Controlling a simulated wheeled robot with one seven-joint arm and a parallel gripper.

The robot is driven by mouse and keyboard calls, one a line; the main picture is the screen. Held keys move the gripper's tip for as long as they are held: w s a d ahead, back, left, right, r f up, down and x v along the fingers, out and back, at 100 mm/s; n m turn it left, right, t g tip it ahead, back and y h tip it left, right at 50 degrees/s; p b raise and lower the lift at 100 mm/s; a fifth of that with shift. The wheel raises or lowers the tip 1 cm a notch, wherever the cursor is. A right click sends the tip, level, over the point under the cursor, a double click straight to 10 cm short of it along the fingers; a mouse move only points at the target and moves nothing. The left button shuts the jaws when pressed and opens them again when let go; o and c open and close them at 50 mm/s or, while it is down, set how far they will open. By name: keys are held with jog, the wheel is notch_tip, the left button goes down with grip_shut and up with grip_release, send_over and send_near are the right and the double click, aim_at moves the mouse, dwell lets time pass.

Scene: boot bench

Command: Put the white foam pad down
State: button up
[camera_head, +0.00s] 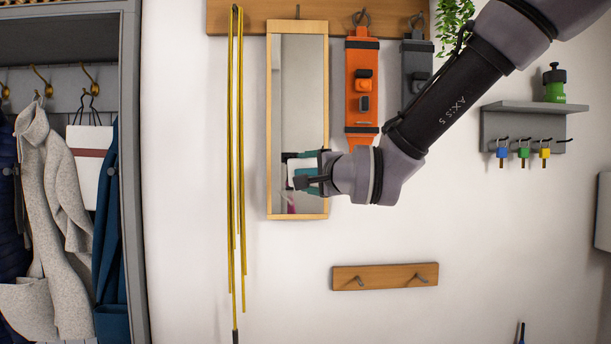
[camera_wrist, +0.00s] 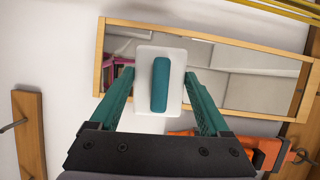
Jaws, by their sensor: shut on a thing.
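The white foam pad (camera_wrist: 144,112) is a white rounded rectangle with a teal bar along its middle. My gripper (camera_wrist: 158,78) is shut on it, with one teal finger at each side. In the head view, my gripper (camera_head: 303,172) is in front of the lower part of the wood-framed mirror (camera_head: 298,100), and the pad (camera_head: 300,168) shows as a small white patch, partly hidden by the gripper. The mirror (camera_wrist: 240,75) lies behind the pad in the wrist view. I cannot tell whether the pad touches the glass.
An orange strap-like tool (camera_head: 361,90) and a grey one (camera_head: 416,65) hang right of the mirror. Yellow cords (camera_head: 237,150) hang on its left. A wooden peg rail (camera_head: 384,276) below is empty. A grey shelf (camera_head: 535,107) with a green bottle is at right.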

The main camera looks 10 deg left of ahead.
jog(key=w+a, duration=0.2)
jog(key=w, duration=0.6)
jog(key=shift+w, duration=0.35)
jog(key=shift+s, duration=0.15)
send_near(277, 182)
jog(key=s+d+r, duration=0.2)
jog(key=d, duration=0.1)
jog(key=s+d+r, duration=0.1)
jog(key=shift+d+r, duration=0.1)
jog(key=shift+d, duration=0.15)
jog(key=w+a, duration=0.2)
jog(key=w, duration=0.7)
jog(key=a, duration=0.2)
jog(key=s+a, duration=0.1)
jog(key=a, duration=0.4)
jog(key=shift+s+a, duration=0.1)
jog(key=shift+s, duration=0.2)
jog(key=shift+c, duration=0.7)
notch_tip(277, 182, down, 3)
jog(key=d, duration=0.1)
jog(key=w+d, duration=0.1)
jog(key=d, duration=0.1)
jog(key=shift+d, duration=0.15)
jog(key=shift+w+d, duration=0.1)
jog(key=shift+d, duration=0.6)
